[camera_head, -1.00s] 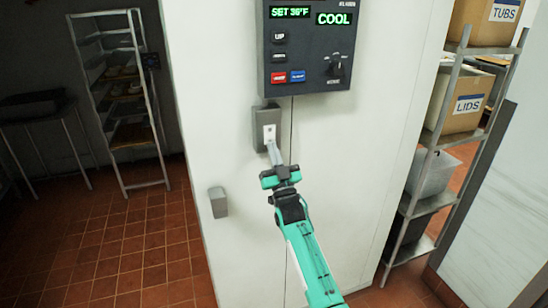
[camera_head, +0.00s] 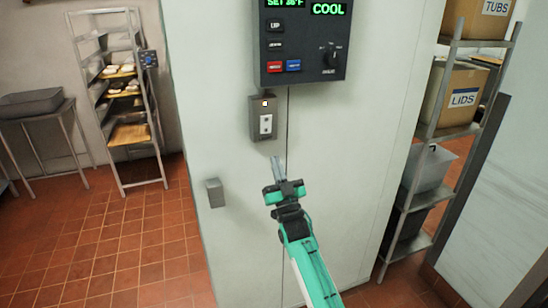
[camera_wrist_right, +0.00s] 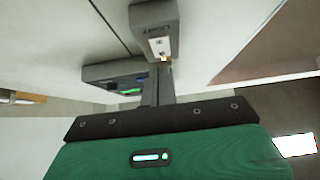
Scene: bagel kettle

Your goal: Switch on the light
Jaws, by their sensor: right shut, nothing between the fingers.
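The light switch is a grey box (camera_head: 257,119) with a pale rocker plate (camera_head: 265,125) on the white wall, below the control panel. A small lit spot shows near its top. The switch box also shows in the right wrist view (camera_wrist_right: 156,22), with a glowing spot at the plate's edge. My right gripper (camera_head: 277,160) is shut and empty, a little below the switch and apart from it in the head view. Its fingers also show in the right wrist view (camera_wrist_right: 158,88). My left gripper is not in view.
A dark control panel (camera_head: 303,50) reading COOL hangs above the switch. A small grey wall fitting (camera_head: 215,193) is at lower left. A tray rack (camera_head: 117,100) and a table (camera_head: 32,104) stand at left. Shelves with boxes (camera_head: 453,97) stand at right. Tiled floor is open at left.

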